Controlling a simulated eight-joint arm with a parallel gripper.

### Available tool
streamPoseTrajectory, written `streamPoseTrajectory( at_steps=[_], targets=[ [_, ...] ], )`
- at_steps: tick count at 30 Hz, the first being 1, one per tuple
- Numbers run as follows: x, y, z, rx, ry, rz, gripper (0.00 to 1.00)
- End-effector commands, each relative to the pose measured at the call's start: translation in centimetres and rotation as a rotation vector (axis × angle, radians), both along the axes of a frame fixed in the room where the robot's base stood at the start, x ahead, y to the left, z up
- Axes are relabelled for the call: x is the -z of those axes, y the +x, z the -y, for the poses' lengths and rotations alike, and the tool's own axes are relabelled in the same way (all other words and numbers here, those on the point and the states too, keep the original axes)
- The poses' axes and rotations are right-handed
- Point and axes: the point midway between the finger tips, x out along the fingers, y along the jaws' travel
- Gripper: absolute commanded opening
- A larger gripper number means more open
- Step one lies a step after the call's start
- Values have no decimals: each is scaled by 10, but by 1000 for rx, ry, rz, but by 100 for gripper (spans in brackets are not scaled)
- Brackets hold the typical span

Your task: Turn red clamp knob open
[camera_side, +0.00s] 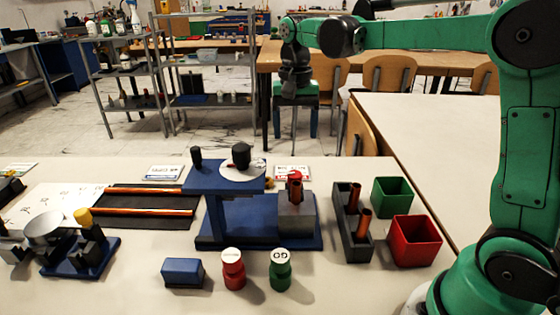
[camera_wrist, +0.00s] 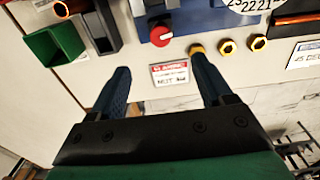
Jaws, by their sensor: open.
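The red clamp knob (camera_side: 294,176) sits on top of the grey block (camera_side: 297,215) at the right end of the blue gauge rig (camera_side: 222,180). In the wrist view the red knob (camera_wrist: 160,35) shows beyond and roughly between my fingertips. Its exact turn angle cannot be told. My gripper (camera_side: 296,88) hangs well above and behind the rig in the side view, apart from the knob. In the wrist view my gripper (camera_wrist: 162,62) has its two fingers spread wide with nothing between them.
Red (camera_side: 415,240) and green (camera_side: 392,196) bins and a dark tube holder (camera_side: 352,230) stand right of the rig. Red (camera_side: 233,270) and green (camera_side: 280,270) gauges stand in front. Brass nuts (camera_wrist: 228,46) and a red-white card (camera_wrist: 170,73) lie behind it.

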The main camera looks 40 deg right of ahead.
Motion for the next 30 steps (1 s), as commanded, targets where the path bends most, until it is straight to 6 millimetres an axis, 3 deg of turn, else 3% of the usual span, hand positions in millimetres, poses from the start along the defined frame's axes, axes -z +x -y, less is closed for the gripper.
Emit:
streamPoseTrajectory(
  at_steps=[15,17,30],
  targets=[
    [-99,0,0,-1,0,0,73],
    [-105,3,-13,-130,-36,-17,73],
    [-93,14,-110,-1160,-339,-224,73]
  ],
)
